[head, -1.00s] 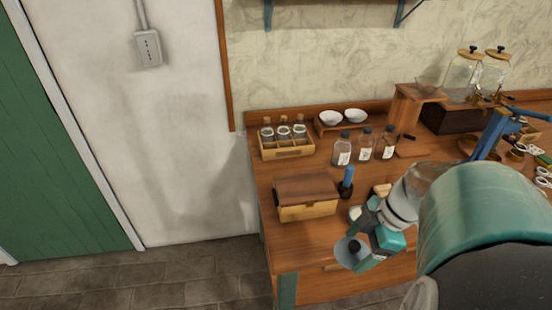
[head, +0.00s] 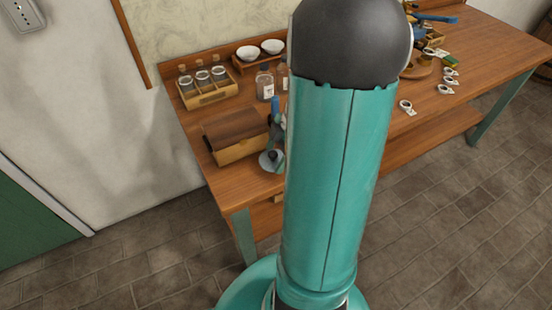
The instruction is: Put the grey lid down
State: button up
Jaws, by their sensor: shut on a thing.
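The grey lid (head: 266,162), a round disc with a dark knob, shows just right of the wooden box, close to the table's front edge. My gripper (head: 277,150) is shut on it. Most of the gripper is hidden behind my own arm, so only a small part of it shows. The lid appears over or at the tabletop (head: 222,183); I cannot tell whether it touches the wood.
The wooden box (head: 238,143) with a dark top stands left of the lid. A blue-handled tool (head: 275,108) is behind it. A crate of jars (head: 209,97), a labelled bottle (head: 265,84) and white bowls (head: 260,49) stand farther back. My arm hides the table's middle.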

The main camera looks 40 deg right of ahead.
aim_at(278, 159)
jog(key=shift+f, duration=1.45)
jog(key=shift+f, duration=0.1)
jog(key=o, duration=1)
jog(key=shift+c, duration=0.2)
jog(key=v, duration=1.2)
jog(key=a+r+m+t+h, duration=0.1)
jog(key=a+r+m, duration=0.3)
jog(key=a, duration=0.5)
jog(key=s+a+r+m+t+h, duration=0.1)
jog(key=a+r+m, duration=0.3)
jog(key=a, duration=0.5)
jog(key=s+a+r+m+t+h, duration=0.1)
jog(key=a+r+m, duration=0.3)
jog(key=a, duration=0.5)
jog(key=shift+s+a+t+h, duration=0.25)
jog(key=shift+a+t+h, duration=0.05)
jog(key=shift+a+h, duration=0.1)
